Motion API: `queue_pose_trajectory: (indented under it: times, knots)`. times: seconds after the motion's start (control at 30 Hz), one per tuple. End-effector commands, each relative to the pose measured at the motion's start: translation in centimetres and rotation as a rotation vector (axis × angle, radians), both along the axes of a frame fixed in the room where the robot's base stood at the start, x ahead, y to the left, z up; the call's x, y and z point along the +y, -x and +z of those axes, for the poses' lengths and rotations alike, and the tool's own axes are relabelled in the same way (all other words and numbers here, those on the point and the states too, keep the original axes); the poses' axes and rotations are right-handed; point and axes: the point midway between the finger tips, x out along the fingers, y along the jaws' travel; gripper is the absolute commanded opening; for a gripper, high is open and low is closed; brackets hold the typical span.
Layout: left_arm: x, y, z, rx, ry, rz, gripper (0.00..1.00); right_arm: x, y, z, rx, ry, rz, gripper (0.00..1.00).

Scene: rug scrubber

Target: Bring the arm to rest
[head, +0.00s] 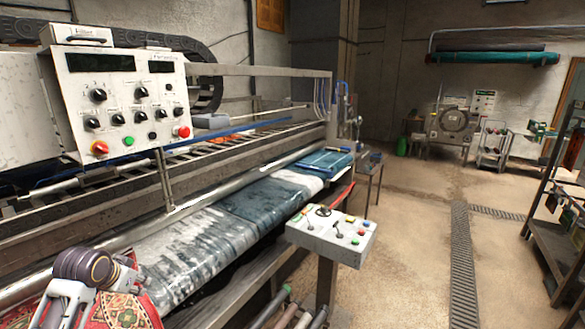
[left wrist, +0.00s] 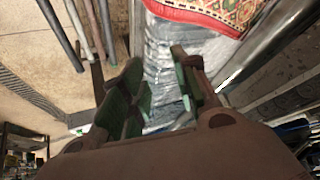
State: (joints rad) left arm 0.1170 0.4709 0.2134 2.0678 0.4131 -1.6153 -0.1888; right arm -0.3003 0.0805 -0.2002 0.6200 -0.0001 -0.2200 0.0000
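My left arm (head: 90,268) shows at the lower left of the head view, in front of the red patterned rug (head: 138,312). In the left wrist view, the two dark green-padded fingers of my left gripper (left wrist: 158,66) stand apart with nothing between them. The wet grey machine bed shows beyond the gap. The rug (left wrist: 225,12) also shows at the top of the left wrist view, beyond the fingertips and apart from them. My right gripper is in neither view.
The rug scrubber has a control panel (head: 122,100) at the upper left and a long wet belt (head: 190,243). A pedestal control box (head: 333,240) stands at its front edge. Pipes (head: 290,310) lie low below it. Floor (head: 400,250) is open to the right, with a shelf rack (head: 558,245) beyond.

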Motion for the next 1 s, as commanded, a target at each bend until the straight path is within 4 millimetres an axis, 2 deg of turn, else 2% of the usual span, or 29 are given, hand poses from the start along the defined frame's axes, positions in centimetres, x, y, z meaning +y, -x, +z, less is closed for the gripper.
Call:
queue_pose_trajectory:
  times: [0.03,0.2,0.5,0.8,1.0]
  knots:
    - [-1.1,0.7,-1.4,0.018,0.002,-0.006,0.30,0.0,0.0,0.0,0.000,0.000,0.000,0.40]
    - [-4.2,3.2,-5.1,0.067,0.005,-0.018,0.30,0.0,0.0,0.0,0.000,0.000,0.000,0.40]
    - [-9.6,8.4,-10.3,0.142,0.022,-0.032,0.30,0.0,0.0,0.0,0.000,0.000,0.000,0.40]
    - [-14.6,14.2,-13.9,0.207,0.054,-0.036,0.30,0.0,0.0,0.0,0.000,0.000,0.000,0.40]
    - [-17.6,18.1,-15.3,0.244,0.083,-0.027,0.30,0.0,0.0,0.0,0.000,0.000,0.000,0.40]
